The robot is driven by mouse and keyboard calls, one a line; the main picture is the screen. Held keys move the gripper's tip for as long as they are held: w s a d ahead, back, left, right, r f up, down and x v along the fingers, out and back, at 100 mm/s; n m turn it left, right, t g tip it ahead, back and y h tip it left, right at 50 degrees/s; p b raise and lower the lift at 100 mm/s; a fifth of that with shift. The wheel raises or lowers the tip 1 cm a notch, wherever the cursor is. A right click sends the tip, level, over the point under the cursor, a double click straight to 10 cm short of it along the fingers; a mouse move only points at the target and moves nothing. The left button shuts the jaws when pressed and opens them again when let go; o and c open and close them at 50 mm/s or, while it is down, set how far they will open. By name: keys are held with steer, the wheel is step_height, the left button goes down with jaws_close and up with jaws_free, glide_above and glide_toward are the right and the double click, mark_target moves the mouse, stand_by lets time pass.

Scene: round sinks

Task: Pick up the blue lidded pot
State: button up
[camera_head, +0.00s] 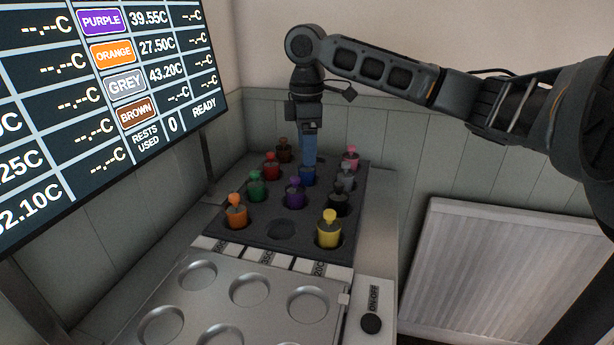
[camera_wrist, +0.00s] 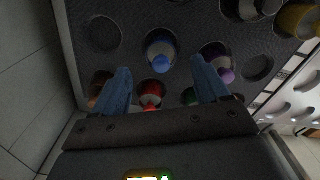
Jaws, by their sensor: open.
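The blue lidded pot (camera_head: 307,179) sits in a hole of the dark rack, among other coloured pots. My gripper (camera_head: 309,158) points down over it, and its blue fingers hide part of the lid. In the wrist view the blue pot (camera_wrist: 160,46) stands upright in its hole, just past the fingertips and roughly midway across the gap. My gripper (camera_wrist: 161,66) is open, with nothing held. Whether the fingertips reach down beside the lid is unclear.
The dark rack (camera_head: 259,238) also holds red (camera_head: 271,167), green (camera_head: 257,187), purple (camera_head: 295,193), grey (camera_head: 345,177), yellow (camera_head: 329,230) and orange (camera_head: 236,212) pots close by. A silver tray (camera_head: 225,293) with round wells lies in front. A screen (camera_head: 100,100) hangs at left.

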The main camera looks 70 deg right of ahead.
step_height(320, 180, down, 5)
steer(key=shift+a, duration=0.1)
stand_by(0.3)
steer(key=c, duration=1.2)
steer(key=shift+o, duration=0.2)
step_height(320, 180, up, 10)
steer(key=shift+r+p, duration=0.25)
steer(key=shift+p, duration=0.25)
step_height(320, 180, up, 9)
steer(key=p, duration=0.8)
steer(key=shift+f, duration=0.2)
